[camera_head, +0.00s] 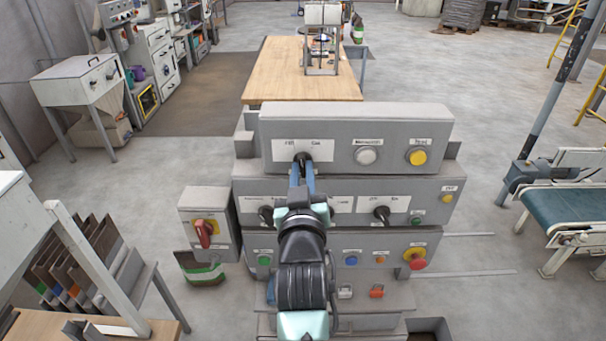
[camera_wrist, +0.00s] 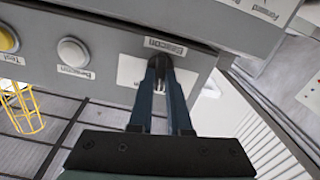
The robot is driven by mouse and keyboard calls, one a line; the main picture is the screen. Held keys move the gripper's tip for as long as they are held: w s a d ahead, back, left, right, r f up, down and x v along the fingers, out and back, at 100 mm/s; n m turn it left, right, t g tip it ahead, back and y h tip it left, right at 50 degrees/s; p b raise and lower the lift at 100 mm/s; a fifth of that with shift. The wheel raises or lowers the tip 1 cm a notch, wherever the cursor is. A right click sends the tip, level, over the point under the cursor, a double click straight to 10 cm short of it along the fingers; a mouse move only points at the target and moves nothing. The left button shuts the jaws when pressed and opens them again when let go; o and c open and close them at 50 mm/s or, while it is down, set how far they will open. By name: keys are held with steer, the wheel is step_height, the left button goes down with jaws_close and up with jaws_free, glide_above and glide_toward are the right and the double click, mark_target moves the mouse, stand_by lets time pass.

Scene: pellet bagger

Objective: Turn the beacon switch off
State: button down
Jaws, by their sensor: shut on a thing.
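The beacon switch (camera_head: 302,158) is a black rotary knob on a white label plate at the left of the top grey panel. My gripper (camera_head: 302,170) reaches up to it from below, and its fingers are shut on the knob. In the wrist view the two blue-grey fingers of my gripper (camera_wrist: 161,68) meet at the knob, under the label reading "Beacon". The fingers hide most of the knob, so I cannot tell which way it points.
A white button (camera_head: 366,156) and a yellow button (camera_head: 416,156) sit to the right on the top panel. Two lower panels carry more black knobs, such as one at the right (camera_head: 382,213), and a red emergency button (camera_head: 416,258). A red-handled switch box (camera_head: 206,228) stands left.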

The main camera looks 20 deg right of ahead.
steer(key=shift+n, duration=1.9)
steer(key=c, duration=0.9)
jaws_free()
steer(key=shift+o, duration=0.2)
steer(key=b+v, duration=0.4)
steer(key=v, duration=0.9)
